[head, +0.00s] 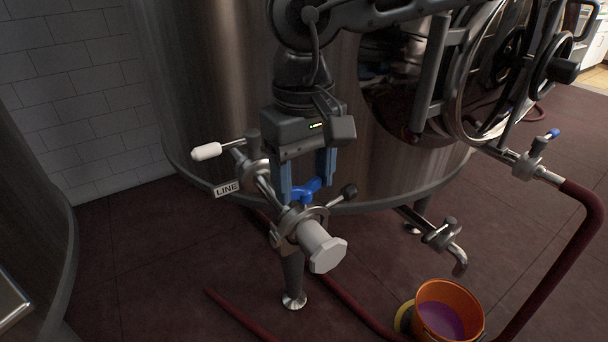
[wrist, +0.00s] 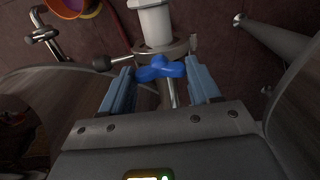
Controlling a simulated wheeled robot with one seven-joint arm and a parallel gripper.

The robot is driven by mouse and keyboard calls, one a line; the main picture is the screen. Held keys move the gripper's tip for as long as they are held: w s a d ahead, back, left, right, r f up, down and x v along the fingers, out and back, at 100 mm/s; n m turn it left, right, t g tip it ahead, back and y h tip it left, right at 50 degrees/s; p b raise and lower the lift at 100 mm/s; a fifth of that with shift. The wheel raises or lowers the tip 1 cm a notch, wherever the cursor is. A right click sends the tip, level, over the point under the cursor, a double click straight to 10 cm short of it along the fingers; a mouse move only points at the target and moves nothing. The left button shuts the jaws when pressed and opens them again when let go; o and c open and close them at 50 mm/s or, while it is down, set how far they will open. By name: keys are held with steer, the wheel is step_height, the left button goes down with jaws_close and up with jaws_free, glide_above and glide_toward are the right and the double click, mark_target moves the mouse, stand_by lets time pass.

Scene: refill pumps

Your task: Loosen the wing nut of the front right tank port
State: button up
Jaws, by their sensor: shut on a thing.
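The blue wing nut (head: 306,191) sits on top of the metal clamp (head: 287,232) around the front port pipe of the steel tank (head: 225,90). A white cap (head: 322,250) closes the port's end. My gripper (head: 304,195) points down over the clamp and is shut on the wing nut, one blue finger on each side. In the wrist view, the wing nut (wrist: 160,71) lies between the fingertips, and the clamp (wrist: 176,48) and white cap (wrist: 156,22) are just beyond. The threads under the nut are hidden.
A metal spout (head: 444,236) hangs above an orange bucket (head: 432,295) with purple liquid. Red hoses (head: 586,235) cross the floor.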

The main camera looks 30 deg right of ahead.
mark_target(303, 182)
stand_by(0.3)
steer(key=o, duration=1.1)
steer(key=shift+c, duration=0.2)
step_height(303, 182, up, 8)
steer(key=shift+f+p, duration=0.1)
steer(key=shift+p, duration=0.65)
